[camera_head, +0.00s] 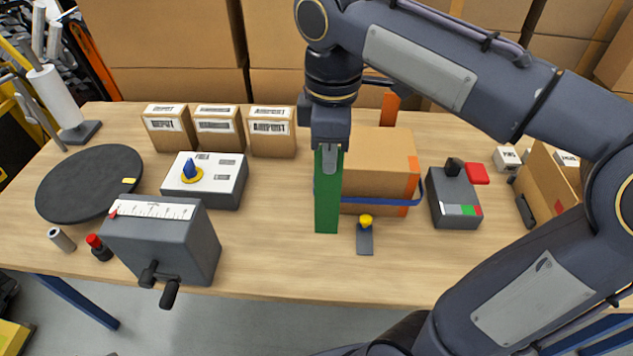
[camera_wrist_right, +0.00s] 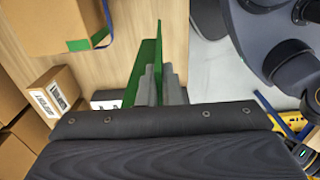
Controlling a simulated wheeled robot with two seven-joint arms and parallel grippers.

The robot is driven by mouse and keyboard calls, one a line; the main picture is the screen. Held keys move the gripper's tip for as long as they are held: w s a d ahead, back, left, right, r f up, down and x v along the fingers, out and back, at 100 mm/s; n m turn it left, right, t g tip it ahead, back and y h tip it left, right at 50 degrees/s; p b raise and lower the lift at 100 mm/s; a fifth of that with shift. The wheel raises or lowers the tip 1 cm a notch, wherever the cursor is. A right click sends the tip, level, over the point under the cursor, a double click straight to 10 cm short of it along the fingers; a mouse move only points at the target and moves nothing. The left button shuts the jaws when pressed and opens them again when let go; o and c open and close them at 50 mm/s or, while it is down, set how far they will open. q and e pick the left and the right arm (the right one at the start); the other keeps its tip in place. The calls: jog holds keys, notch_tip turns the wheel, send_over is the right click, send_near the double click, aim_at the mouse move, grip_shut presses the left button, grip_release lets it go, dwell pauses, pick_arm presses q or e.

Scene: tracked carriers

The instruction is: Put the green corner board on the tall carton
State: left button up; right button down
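The green corner board (camera_head: 327,205) is a long narrow strip held upright, just left of the brown carton (camera_head: 375,178). The carton has orange corner pieces and a blue strap around its lower part. My right gripper (camera_head: 329,158) is shut on the upper part of the green board. In the right wrist view the green board (camera_wrist_right: 157,50) sits between the grey fingers (camera_wrist_right: 157,86), and a carton (camera_wrist_right: 45,25) with a green patch and a dark blue strap is apart from it at upper left. I cannot tell whether the board's lower end touches the table. My left gripper is not in view.
Three small labelled cartons (camera_head: 219,126) stand at the back. A yellow-knobbed piece (camera_head: 365,237) lies in front of the carton, and a grey box with a red part (camera_head: 477,174) stands to its right. A white-topped device (camera_head: 206,178) and grey crank box (camera_head: 165,240) stand left. Bare table separates them.

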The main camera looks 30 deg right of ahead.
jog(key=w+d+f, duration=0.3)
jog(key=w+f, duration=0.3)
jog(key=w+d+f+p, duration=0.1)
jog(key=w+d+f, duration=0.2)
jog(key=w+f, duration=0.3)
jog(key=shift+d+f, duration=0.35)
jog(key=shift+f, duration=0.05)
jog(key=shift+f, duration=0.25)
jog(key=c, duration=1.6)
grip_release()
jog(key=shift+r, duration=0.1)
